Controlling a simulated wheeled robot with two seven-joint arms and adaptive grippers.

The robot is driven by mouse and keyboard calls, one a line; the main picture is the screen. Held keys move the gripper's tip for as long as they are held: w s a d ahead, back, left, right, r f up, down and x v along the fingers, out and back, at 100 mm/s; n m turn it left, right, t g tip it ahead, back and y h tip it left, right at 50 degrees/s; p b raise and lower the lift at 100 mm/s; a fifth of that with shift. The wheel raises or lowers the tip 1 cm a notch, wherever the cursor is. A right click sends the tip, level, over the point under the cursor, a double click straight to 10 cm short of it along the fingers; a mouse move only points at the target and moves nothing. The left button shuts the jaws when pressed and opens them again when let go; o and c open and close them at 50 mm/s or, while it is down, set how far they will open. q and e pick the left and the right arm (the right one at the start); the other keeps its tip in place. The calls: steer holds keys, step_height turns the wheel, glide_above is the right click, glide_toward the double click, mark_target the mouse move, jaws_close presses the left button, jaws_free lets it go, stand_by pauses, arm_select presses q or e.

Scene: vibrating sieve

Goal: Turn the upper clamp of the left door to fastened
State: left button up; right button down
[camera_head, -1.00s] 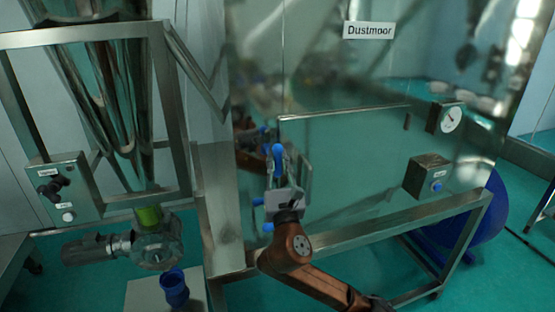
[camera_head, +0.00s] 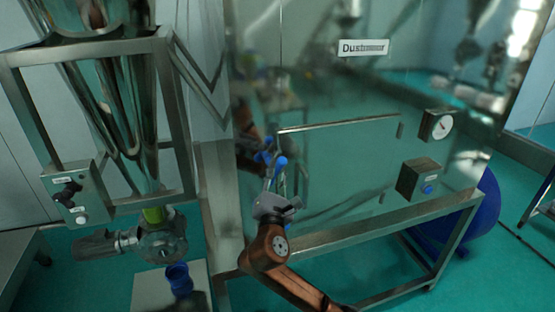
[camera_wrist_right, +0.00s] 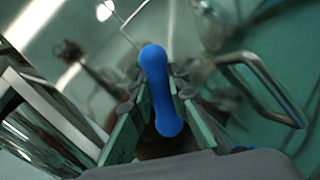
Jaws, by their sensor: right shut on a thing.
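The blue handle of a door clamp (camera_head: 281,162) shows at the left edge of the polished door (camera_head: 340,160) of the cabinet labelled Dustmoor. My right gripper (camera_head: 277,188) reaches up to it from below and is shut on it. In the right wrist view the blue handle (camera_wrist_right: 160,90) stands lengthwise between the two green-padded fingers of the gripper (camera_wrist_right: 160,112). The clamp's metal parts are mostly hidden behind my gripper in the head view. Blue spots just left of the handle look like its reflection. My left gripper is not in view.
A control box (camera_head: 78,192) and a steel hopper frame (camera_head: 182,130) stand at the left, with a blue cup (camera_head: 178,278) below. A bent metal handle (camera_wrist_right: 285,105) shows beside my gripper. A gauge (camera_head: 440,126) and button box (camera_head: 422,180) sit on the cabinet's right.

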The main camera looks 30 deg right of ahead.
steer(key=m+g+p, duration=0.1)
steer(key=m+p, duration=0.3)
steer(key=p, duration=0.1)
steer(key=m+g+y+p, duration=0.1)
steer(key=m+g+p, duration=0.1)
steer(key=m+p, duration=0.2)
steer(key=shift+d+m+p, duration=0.15)
steer(key=shift+m+p, duration=0.25)
steer(key=shift+p, duration=0.9)
steer(key=shift+f+m+g+y+p, duration=0.25)
steer(key=shift+m+g+y+p, duration=0.25)
steer(key=shift+m+y+p, duration=0.75)
steer(key=shift+h+p, duration=0.3)
steer(key=shift+h, duration=0.15)
steer(key=c, duration=1.8)
jaws_free()
steer(key=shift+s, duration=0.1)
steer(key=v, duration=1.2)
